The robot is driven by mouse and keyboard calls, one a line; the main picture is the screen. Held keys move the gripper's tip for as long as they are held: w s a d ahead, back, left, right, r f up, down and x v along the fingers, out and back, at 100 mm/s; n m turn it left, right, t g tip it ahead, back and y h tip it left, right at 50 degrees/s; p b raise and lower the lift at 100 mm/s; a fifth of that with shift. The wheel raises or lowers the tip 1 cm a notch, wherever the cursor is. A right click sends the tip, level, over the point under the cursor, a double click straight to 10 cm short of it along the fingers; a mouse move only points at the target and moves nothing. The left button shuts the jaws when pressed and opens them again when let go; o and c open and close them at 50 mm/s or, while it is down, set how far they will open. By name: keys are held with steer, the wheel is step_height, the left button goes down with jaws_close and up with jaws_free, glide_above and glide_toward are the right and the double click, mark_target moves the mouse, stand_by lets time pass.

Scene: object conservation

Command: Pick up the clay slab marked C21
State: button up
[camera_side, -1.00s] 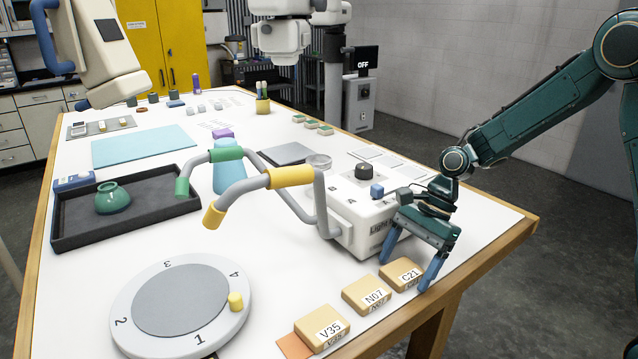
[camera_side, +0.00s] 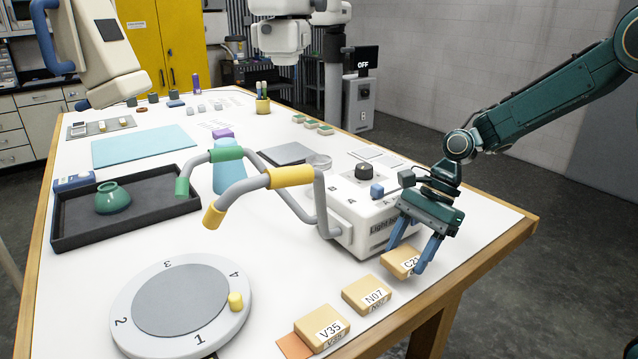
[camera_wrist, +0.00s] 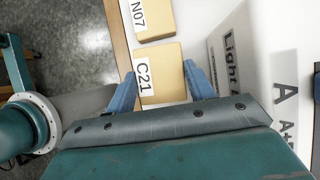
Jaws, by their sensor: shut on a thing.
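The clay slab marked C21 (camera_side: 393,264) is a tan block with a white label, at the right end of a row near the table's front right edge. My gripper (camera_side: 404,261) is shut on it, one blue finger on each side, with the right finger covering part of the label. In the wrist view, slab C21 (camera_wrist: 168,78) sits between the two fingers of my gripper (camera_wrist: 159,70). Whether the slab is clear of the surface under it is hard to tell.
Slab N07 (camera_side: 366,294) lies just left of C21, and slab V35 (camera_side: 321,328) farther left. A white Light box (camera_side: 350,225) with bent handles stands close behind. A numbered turntable (camera_side: 180,305) and a dark tray (camera_side: 60,229) are at left.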

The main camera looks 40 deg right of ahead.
mark_target(409, 254)
step_height(409, 254, up, 7)
steer(key=shift+f, duration=0.1)
stand_by(0.7)
